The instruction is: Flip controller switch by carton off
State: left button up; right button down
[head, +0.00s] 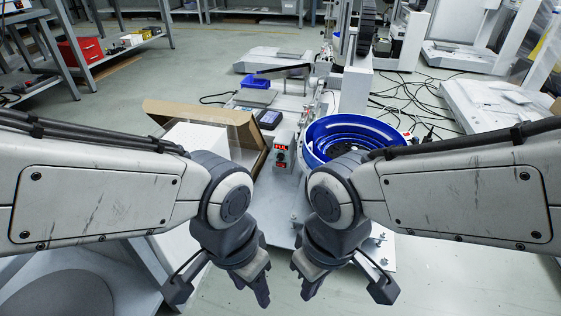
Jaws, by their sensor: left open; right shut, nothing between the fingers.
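The controller (282,150) is a small upright light box with red lit digits on its front and small controls below them. It stands between the open carton (258,158) and the blue bowl feeder. The setting of its switch is too small to tell. My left gripper (256,287) hangs down in front of the controller, toward the lower middle, open and empty. My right gripper (307,286) hangs just to its right, shut with nothing in it. Both are apart from the controller and the carton.
The blue bowl feeder (386,130) stands close to the controller's right. A flat plate with small bolts (380,240) lies below it. A blue bin (257,81) and machine parts stand behind. Cables (405,98) lie across the floor at right. Shelves with a red box (82,50) are far left.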

pick_arm(q)
notch_tip(320, 180, up, 28)
jog(key=p, duration=2.6)
jog(key=shift+f, duration=0.15)
pick_arm(e)
notch_tip(320, 180, up, 28)
jog(key=shift+f, duration=0.15)
